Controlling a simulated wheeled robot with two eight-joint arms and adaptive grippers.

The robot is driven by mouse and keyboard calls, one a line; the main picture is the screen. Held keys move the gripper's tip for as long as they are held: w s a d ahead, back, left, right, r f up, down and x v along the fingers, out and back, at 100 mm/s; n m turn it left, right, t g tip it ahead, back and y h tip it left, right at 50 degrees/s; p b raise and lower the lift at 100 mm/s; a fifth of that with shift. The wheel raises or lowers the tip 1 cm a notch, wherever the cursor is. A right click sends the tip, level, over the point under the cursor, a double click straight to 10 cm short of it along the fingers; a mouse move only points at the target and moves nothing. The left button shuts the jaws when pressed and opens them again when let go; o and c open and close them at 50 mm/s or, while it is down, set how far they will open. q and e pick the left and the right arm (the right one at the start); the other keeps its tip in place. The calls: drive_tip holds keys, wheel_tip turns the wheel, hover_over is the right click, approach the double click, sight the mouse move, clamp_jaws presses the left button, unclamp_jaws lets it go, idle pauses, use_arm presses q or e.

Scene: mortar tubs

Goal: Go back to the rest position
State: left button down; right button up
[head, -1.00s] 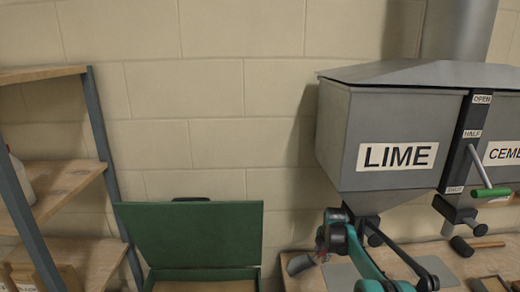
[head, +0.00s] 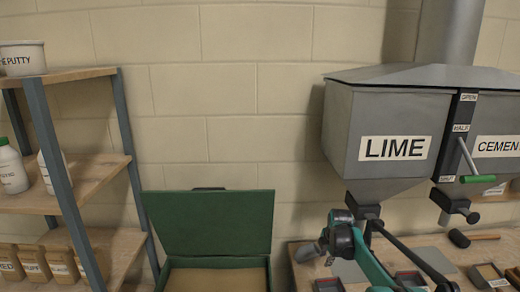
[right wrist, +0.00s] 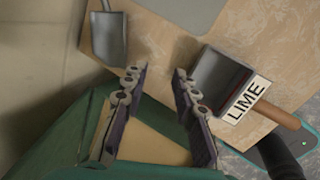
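My right gripper (head: 340,232) is in front of the bench, below the grey LIME hopper (head: 375,150). In the right wrist view its two fingers (right wrist: 160,76) are apart with nothing between them. They point down over the edge between the open green box (right wrist: 75,130) and the wooden bench top (right wrist: 160,50). A scoop labelled LIME (right wrist: 222,75) with a wooden handle lies on the bench to the right of the fingers, apart from them. My left gripper is in neither view.
The green box (head: 207,222) stands with its lid up, left of the bench. A shelf (head: 98,172) with bottles, tubs and bags is at the left. A grey scoop (right wrist: 107,38) lies near the bench's edge. A mallet (head: 470,238) and several small trays lie at the right.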

drive_tip(key=s+a+r+m+t, duration=0.1)
drive_tip(key=s+a+r+m, duration=0.2)
drive_tip(key=s+r+m, duration=0.6)
drive_tip(key=s+a+r+m+t, duration=0.15)
drive_tip(key=s+r, duration=0.35)
drive_tip(key=s, duration=0.8)
drive_tip(key=s+a+f+m, duration=0.1)
drive_tip(key=s+f+m, duration=0.2)
drive_tip(key=s, duration=0.7)
drive_tip(key=s+a+f+m, duration=0.1)
drive_tip(key=s+f+m, duration=0.1)
drive_tip(key=s+m, duration=0.5)
drive_tip(key=s+t, duration=0.1)
drive_tip(key=s, duration=0.2)
drive_tip(key=shift+a+f+m, duration=0.35)
drive_tip(key=shift+a+f, duration=0.05)
